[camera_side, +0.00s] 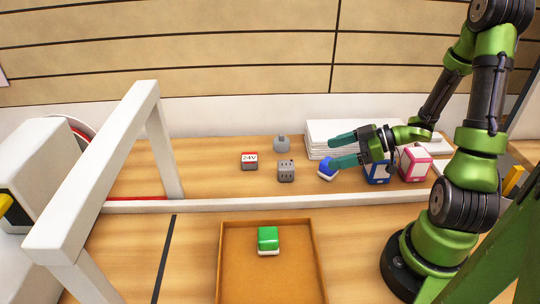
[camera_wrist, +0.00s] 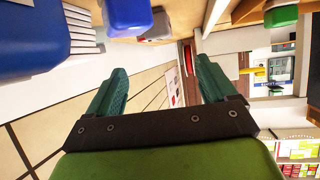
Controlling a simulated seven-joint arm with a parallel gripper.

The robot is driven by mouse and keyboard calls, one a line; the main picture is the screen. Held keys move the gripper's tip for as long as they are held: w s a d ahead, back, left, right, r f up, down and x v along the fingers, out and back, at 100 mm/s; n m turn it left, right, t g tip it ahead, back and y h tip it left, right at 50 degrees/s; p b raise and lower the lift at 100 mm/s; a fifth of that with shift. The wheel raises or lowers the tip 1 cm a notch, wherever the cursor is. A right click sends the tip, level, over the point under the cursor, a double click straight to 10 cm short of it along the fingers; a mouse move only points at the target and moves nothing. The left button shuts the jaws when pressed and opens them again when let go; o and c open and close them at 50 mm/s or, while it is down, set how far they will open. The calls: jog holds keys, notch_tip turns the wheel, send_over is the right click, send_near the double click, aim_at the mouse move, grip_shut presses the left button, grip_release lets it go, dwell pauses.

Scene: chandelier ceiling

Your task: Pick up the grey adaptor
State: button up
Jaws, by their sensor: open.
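The grey adaptor (camera_side: 286,173), a small grey block with dark slots on its face, stands on the wooden table in the side view. My gripper (camera_side: 331,153) is open and empty, to the right of the adaptor and apart from it, with its teal fingers pointing left. In the wrist view my gripper (camera_wrist: 160,66) also shows with nothing between its fingers. A greyish object (camera_wrist: 159,27) is partly hidden behind a blue one there; I cannot tell whether it is the adaptor.
A blue-and-white block (camera_side: 327,170) lies just below the fingers. A 24V block (camera_side: 249,161) and a grey weight-like object (camera_side: 282,144) flank the adaptor. Blue (camera_side: 377,174) and pink (camera_side: 415,165) boxes and a white stack (camera_side: 320,130) stand right. A tray (camera_side: 230,285) holds a green block (camera_side: 268,238).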

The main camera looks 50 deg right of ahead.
aim_at(291, 165)
jog(key=x, duration=1.3)
jog(key=shift+w+f, duration=0.1)
jog(key=shift+w, duration=0.05)
jog(key=c, duration=1.2)
